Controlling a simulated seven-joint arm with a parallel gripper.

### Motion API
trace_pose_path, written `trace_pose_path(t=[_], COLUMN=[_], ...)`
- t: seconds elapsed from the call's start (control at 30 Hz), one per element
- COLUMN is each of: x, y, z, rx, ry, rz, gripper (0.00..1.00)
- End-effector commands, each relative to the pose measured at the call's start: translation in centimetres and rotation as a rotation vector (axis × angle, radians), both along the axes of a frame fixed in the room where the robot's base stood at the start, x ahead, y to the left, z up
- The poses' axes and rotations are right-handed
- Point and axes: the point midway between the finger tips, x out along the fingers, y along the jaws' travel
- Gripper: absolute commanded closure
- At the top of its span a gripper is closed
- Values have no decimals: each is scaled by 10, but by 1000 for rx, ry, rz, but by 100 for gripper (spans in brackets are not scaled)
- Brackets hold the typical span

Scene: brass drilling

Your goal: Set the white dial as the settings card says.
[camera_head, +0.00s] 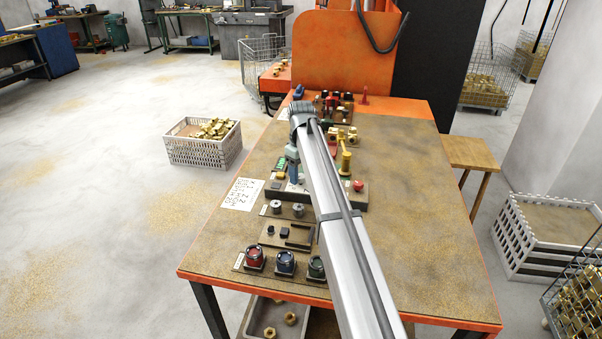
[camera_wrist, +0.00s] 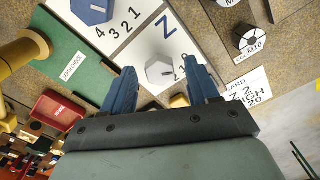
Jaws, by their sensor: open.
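The white dial (camera_wrist: 160,72) is a pale many-sided knob on a white panel (camera_wrist: 140,45) with a large blue Z and digits beside it. In the wrist view it shows between the two blue fingertips of my gripper (camera_wrist: 161,65), which are apart; contact is not clear. In the head view my gripper (camera_head: 293,172) points down over the panel, and I cannot make out the dial there. The settings card (camera_head: 243,194) lies left of the panel. The dial's pointer setting is unclear.
A blue knob (camera_wrist: 92,10) sits by the digits 4 3 2 1. A green plate (camera_wrist: 70,60) and a red box (camera_wrist: 58,110) are nearby. Two grey knobs (camera_head: 276,206) and red, blue and green round pieces (camera_head: 286,262) stand nearer the front. The table's right side is clear.

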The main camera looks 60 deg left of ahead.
Motion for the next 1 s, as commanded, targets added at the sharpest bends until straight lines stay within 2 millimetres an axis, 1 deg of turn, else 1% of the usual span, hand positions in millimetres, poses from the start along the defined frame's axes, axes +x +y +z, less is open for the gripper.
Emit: trace_pose_path(t=[0.1,0.33,0.37,0.9,0.93,1.0], x=[0,0,0,0,0,0], y=[0,0,0,0,0,0], z=[-3,-3,-3,-3,-3,-3], rx=[0,0,0,0,0,0], ry=[0,0,0,0,0,0], rz=[0,0,0,0,0,-1], gripper=[40,40,42,94,96,96])
